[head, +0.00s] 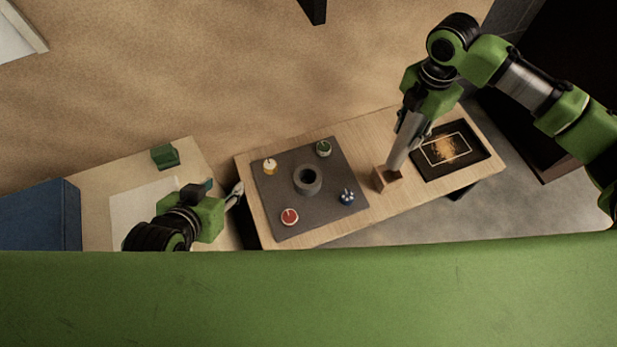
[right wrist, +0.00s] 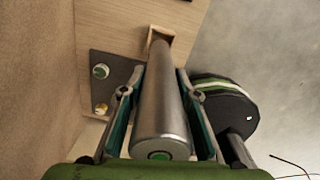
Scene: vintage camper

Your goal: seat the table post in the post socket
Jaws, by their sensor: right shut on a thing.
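The table post is a grey metal cylinder (head: 399,153), with its lower end at a small open wooden holder (head: 386,180) on the table. Whether that end is still inside the holder or just above it, I cannot tell. My right gripper (head: 408,128) is shut on the post. The right wrist view shows the post (right wrist: 162,105) between both fingers, its near end marked with a green dot. The post socket is a dark round ring (head: 307,180) in the middle of a grey mat, left of the post, its hole uncovered. My left gripper (head: 237,194) is left of the mat, its jaw opening unclear.
A dark framed tray (head: 473,160) lies right of the holder. A green box (head: 165,157) sits on the left counter.

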